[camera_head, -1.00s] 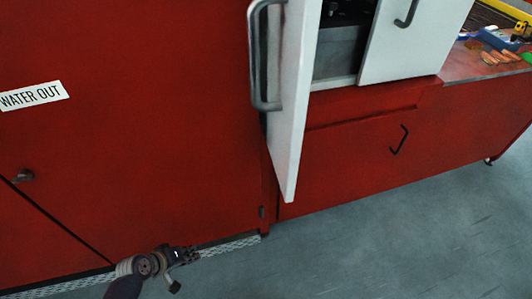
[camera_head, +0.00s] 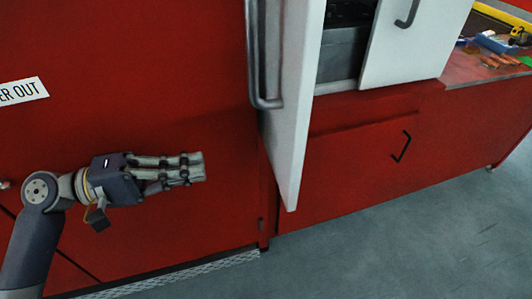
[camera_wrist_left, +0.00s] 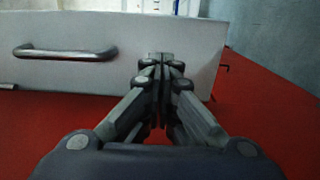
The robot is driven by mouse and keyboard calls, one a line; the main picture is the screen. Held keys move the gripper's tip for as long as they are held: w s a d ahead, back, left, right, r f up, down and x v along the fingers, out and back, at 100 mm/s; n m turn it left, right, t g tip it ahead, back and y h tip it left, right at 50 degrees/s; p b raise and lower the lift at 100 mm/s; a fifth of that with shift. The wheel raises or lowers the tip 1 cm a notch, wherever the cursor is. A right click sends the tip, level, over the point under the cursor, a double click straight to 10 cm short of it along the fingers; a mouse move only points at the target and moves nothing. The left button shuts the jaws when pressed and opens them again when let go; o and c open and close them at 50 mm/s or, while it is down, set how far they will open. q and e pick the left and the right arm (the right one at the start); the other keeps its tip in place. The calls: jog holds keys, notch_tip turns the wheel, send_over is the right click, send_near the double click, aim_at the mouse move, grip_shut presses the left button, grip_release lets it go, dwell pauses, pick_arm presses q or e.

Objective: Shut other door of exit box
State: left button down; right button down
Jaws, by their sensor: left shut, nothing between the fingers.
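The open white door (camera_head: 298,110) of the exit box stands out from the red machine in the head view, with a long grey handle (camera_head: 262,60) on its left face. The other white door (camera_head: 412,42) sits to its right, and a dark opening (camera_head: 340,50) shows between them. My left gripper (camera_head: 203,167) is shut and empty, left of the open door and apart from it, pointing right. In the left wrist view the fingertips (camera_wrist_left: 166,58) are in front of the white door (camera_wrist_left: 130,72) with its handle (camera_wrist_left: 65,53). My right gripper is not in view.
The red machine body (camera_head: 130,110) fills the left and middle. A red lower panel with a dark handle (camera_head: 401,147) is under the doors. Small items, including a yellow one (camera_head: 518,36), lie on the ledge at top right. Grey floor (camera_head: 400,240) is clear.

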aim_at(283, 152)
pick_arm(q)
jog(key=p+x, duration=0.4)
jog(key=x, duration=0.8)
jog(key=shift+w+d+r, duration=0.1)
jog(key=shift+d+r, duration=0.05)
jog(key=shift+r, duration=0.05)
jog(key=shift+w+d+f+p, duration=0.2)
jog(key=shift+d+p, duration=0.1)
jog(key=shift+d, duration=0.3)
